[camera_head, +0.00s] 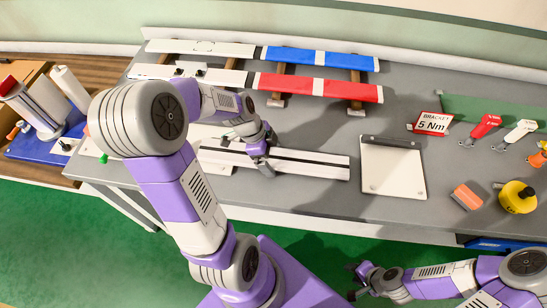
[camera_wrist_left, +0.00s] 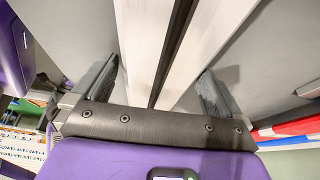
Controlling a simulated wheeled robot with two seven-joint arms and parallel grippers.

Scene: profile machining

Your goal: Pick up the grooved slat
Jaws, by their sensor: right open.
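The grooved slat (camera_head: 315,164), a long pale bar with a dark lengthwise groove, lies on the grey table in the middle of the head view. My left gripper (camera_head: 262,158) is over the slat near its middle. My right gripper (camera_head: 357,281) is open and empty, low in the head view, in front of the table and away from the slat.
Blue (camera_head: 345,61) and red (camera_head: 340,91) marked strips lie at the back. A white plate (camera_head: 393,168) lies right of the slat. A blue-based stand (camera_head: 45,140) is at left.

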